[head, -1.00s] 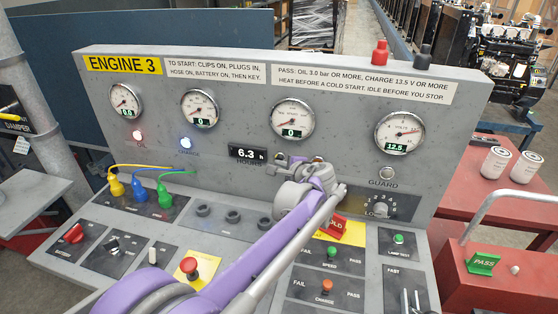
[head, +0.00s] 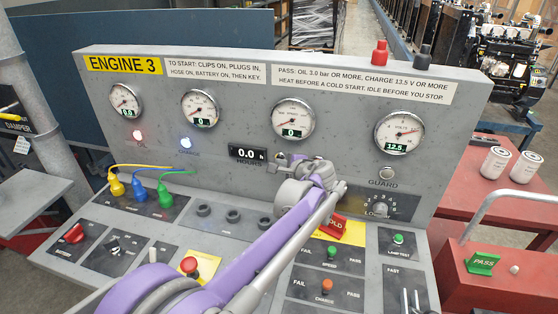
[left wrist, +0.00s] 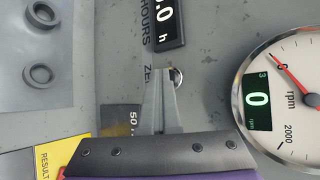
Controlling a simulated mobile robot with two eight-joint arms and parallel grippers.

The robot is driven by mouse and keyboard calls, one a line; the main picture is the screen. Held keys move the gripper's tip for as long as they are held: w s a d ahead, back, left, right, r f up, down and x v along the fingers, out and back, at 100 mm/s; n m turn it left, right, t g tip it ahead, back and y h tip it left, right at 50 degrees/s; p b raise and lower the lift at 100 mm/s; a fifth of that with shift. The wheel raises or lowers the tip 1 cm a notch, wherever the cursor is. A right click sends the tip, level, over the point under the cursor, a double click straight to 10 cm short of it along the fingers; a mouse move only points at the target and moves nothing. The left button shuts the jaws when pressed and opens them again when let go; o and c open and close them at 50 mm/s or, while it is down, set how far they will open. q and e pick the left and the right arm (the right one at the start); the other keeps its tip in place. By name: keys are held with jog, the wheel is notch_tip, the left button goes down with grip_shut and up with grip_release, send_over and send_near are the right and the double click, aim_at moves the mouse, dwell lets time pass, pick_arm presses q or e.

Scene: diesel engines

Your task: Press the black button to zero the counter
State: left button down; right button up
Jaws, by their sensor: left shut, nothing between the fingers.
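The hour counter (head: 247,154) on the upright grey panel reads 0.0 h in the head view. Part of its display (left wrist: 163,20) also shows in the left wrist view, above the fingers. My left gripper (head: 276,166) is at the panel just right of and below the counter, its fingers shut and empty. In the left wrist view the shut fingertips (left wrist: 163,72) lie over the button spot, beside partly covered lettering. A bright button rim (left wrist: 178,78) shows beside the tips. The black cap is hidden, so I cannot tell whether the tips touch it. My right gripper is not in view.
The rpm gauge (head: 293,119) reads 0 and sits close above the gripper. Yellow, blue and green plugs (head: 139,190) sit at left. A red emergency-style knob (head: 189,265) is near the arm.

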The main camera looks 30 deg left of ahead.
pick_arm(q)
jog(key=shift+s, duration=0.1)
jog(key=shift+s+d, duration=0.25)
jog(key=shift+s, duration=0.55)
jog(key=s, duration=0.2)
jog(key=s+d, duration=0.1)
jog(key=s, duration=0.2)
jog(key=shift+d, duration=0.1)
dwell(0.7)
jog(key=s+d+f+n+h, duration=0.3)
jog(key=s+d+f, duration=0.1)
jog(key=s, duration=0.4)
jog(key=s+d+f+n+g+h, duration=0.1)
jog(key=s+d+f+n+h, duration=0.3)
jog(key=s+f, duration=0.3)
jog(key=s+d+f+n+g+h, duration=0.1)
jog(key=s+d+f+n+h, duration=0.2)
jog(key=s, duration=0.8)
jog(key=shift+s+d+f+n, duration=0.1)
jog(key=shift+d+f+n, duration=0.4)
jog(key=shift+d+f, duration=0.7)
jog(key=shift+a, duration=0.1)
